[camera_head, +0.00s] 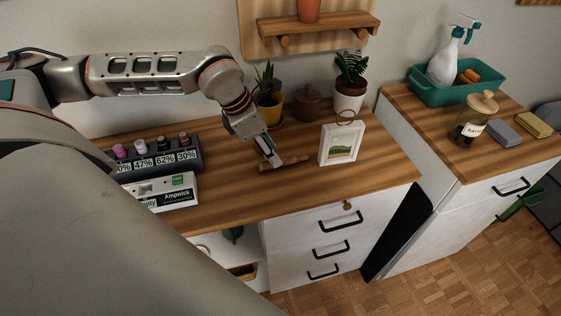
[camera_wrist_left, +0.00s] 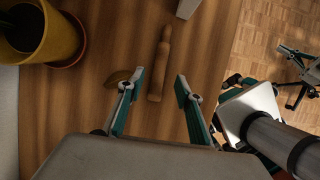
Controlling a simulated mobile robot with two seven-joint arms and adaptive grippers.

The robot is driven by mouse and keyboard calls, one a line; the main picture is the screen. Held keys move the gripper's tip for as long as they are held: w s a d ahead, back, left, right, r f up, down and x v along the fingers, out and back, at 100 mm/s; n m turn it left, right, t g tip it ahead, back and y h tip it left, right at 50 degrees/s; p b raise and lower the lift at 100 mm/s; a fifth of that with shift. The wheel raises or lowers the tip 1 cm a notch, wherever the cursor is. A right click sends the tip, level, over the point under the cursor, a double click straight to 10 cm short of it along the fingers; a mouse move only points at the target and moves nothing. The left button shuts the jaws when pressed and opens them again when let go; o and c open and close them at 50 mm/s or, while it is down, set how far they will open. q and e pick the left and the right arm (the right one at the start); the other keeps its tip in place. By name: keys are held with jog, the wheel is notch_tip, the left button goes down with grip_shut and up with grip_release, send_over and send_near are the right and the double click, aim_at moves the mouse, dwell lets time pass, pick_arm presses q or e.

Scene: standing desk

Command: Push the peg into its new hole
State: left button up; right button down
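A slim wooden peg (camera_head: 285,163) lies flat on the desk top. In the left wrist view the peg (camera_wrist_left: 160,62) has a narrower far end, and its near end lies between the spread fingertips. My left gripper (camera_head: 269,155) is low over the desk at the peg. In the left wrist view the gripper (camera_wrist_left: 160,90) is open, with a gap on both sides of the peg. A wooden wall board (camera_head: 258,44) carries a shelf (camera_head: 325,26) resting on two round pegs. No empty hole is clearly visible. Teal-and-black parts like my right gripper (camera_wrist_left: 290,75) show over the floor, their opening unclear.
A white-framed picture (camera_head: 340,145) stands right of the peg. A yellow pot (camera_head: 269,107), a wooden jar (camera_head: 307,105) and a white pot (camera_head: 349,98) stand behind. A dark bottle rack (camera_head: 185,158) and a white box (camera_head: 165,193) are at left. The desk's front right is clear.

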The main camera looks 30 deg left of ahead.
aim_at(284, 162)
pick_arm(q)
jog(key=x, duration=0.4)
jog(key=shift+w, duration=0.15)
grip_shut()
jog(key=shift+r, duration=0.15)
